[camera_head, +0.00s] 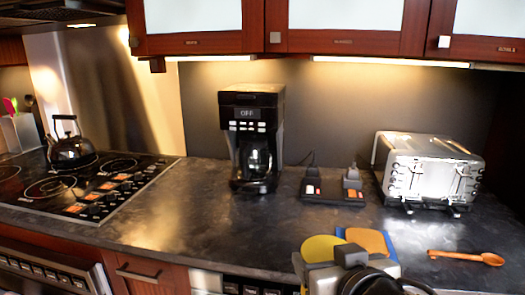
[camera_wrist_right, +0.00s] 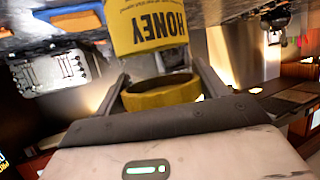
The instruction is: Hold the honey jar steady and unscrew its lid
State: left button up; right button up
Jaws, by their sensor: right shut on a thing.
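The honey jar (camera_wrist_right: 148,25) shows in the right wrist view as a yellow label with dark "HONEY" lettering, near the counter. That view is roughly upside down. The yellow lid (camera_wrist_right: 160,94) is between the two fingers of my right gripper (camera_wrist_right: 158,88), which is shut on it. A gap shows between lid and jar, and the lid's hollow underside seems to face the jar, so the lid looks apart from it. In the head view a yellow disc, likely the lid (camera_head: 323,248), sits beside my right gripper at the bottom; the jar is hidden there. My left gripper is not in view.
A blue item with an orange-brown top (camera_head: 368,240) lies just behind the gripper. A wooden spoon (camera_head: 466,257) lies at the right, before a toaster (camera_head: 428,168). A coffee maker (camera_head: 252,140) and kettle (camera_head: 70,145) stand farther back. The counter's middle left (camera_head: 170,215) is clear.

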jog(key=s+d+f+m+h, duration=0.1)
jog(key=s+d+f+h, duration=0.1)
jog(key=s+d+f, duration=0.3)
jog(key=d+f, duration=0.3)
jog(key=f, duration=0.1)
jog(key=shift+d+m, duration=0.35)
jog(key=shift+m, duration=0.05)
